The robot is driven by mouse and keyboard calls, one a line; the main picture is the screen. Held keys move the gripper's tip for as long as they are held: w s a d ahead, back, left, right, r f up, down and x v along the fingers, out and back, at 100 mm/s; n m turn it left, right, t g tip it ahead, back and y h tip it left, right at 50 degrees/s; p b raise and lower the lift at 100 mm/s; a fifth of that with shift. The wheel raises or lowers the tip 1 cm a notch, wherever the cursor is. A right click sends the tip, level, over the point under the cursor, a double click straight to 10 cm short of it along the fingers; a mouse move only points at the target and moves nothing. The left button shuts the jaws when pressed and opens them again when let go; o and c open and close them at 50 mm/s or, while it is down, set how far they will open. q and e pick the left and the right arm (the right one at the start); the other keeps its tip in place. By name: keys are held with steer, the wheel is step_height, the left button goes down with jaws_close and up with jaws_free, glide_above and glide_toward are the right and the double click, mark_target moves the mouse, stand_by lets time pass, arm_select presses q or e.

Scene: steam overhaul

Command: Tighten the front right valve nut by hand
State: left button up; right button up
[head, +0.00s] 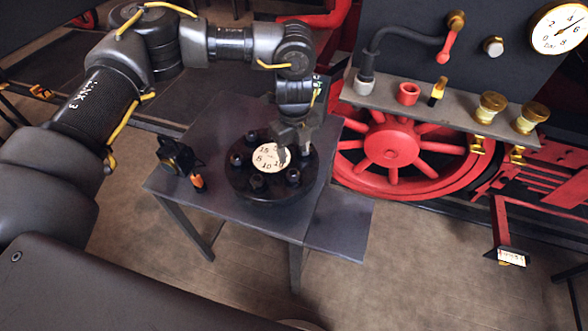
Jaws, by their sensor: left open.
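The valve is a round black flange (240,183) lying on a dark grey table, with a cream numbered disc (268,157) at its centre. Several dark nuts stand around the disc. The front right nut (293,176) shows clear of the gripper, with another nut (258,183) to its left at the front. My left gripper (299,152) comes down over the right rear part of the flange, behind the front right nut. It is open. Its fingers hide that part of the flange and part of the disc's edge; I cannot tell whether they touch a nut there.
A small black device (174,155) and an orange-tipped item (197,181) are on the table's left side. A grey shelf (385,107) with a red cup (407,94) and brass fittings is at the right, above a red spoked wheel (390,145). The table's front right is bare.

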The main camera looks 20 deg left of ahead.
mark_target(294, 173)
arm_select(q)
step_height(294, 173, down, 9)
steer(key=p, duration=0.3)
steer(key=shift+f, duration=0.15)
steer(key=c, duration=1)
